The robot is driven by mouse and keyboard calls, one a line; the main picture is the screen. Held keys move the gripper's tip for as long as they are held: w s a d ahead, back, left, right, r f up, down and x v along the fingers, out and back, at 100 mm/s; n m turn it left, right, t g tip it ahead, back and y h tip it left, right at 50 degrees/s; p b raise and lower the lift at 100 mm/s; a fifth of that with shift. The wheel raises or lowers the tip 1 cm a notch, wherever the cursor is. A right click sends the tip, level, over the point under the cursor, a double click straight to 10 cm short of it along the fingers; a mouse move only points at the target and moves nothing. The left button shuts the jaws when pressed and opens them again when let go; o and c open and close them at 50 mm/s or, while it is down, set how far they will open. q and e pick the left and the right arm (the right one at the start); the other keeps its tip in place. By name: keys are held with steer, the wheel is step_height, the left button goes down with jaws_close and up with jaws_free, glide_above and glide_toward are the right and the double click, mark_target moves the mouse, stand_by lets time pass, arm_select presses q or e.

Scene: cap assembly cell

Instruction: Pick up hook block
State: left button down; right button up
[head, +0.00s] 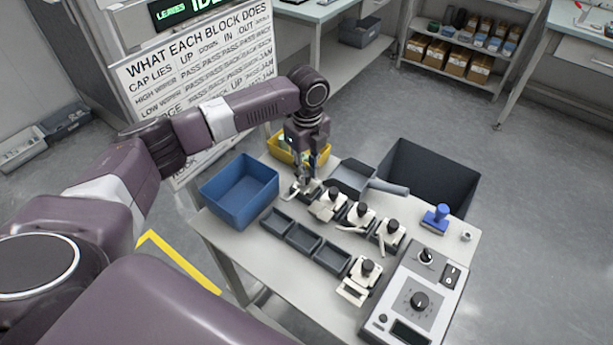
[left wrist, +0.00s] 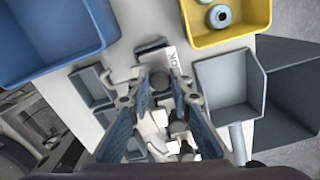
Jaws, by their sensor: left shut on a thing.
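My left gripper (head: 306,178) is at the far end of a row of small white blocks with black knobs, pointing down. It is shut on a block with a dark knob, taken as the hook block (head: 301,189). In the left wrist view, my left gripper (left wrist: 160,92) has its blue-grey fingers on either side of the knob of the hook block (left wrist: 172,57), which bears partly readable lettering. The fingers hide part of the block, and I cannot tell whether it is clear of the table. My right gripper is not in view.
Other knobbed blocks (head: 360,214) stand close beside the gripper. Dark trays (head: 303,237) lie in front. A blue bin (head: 240,190), yellow bin (head: 278,150), grey chute (head: 353,177) and dark crate (head: 430,170) surround the spot. A control box (head: 418,300) is at right.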

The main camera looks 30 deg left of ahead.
arm_select(q)
step_height(320, 180, up, 20)
steer(key=b, duration=0.1)
steer(key=shift+f+b, duration=0.25)
steer(key=shift+b, duration=0.05)
stand_by(0.6)
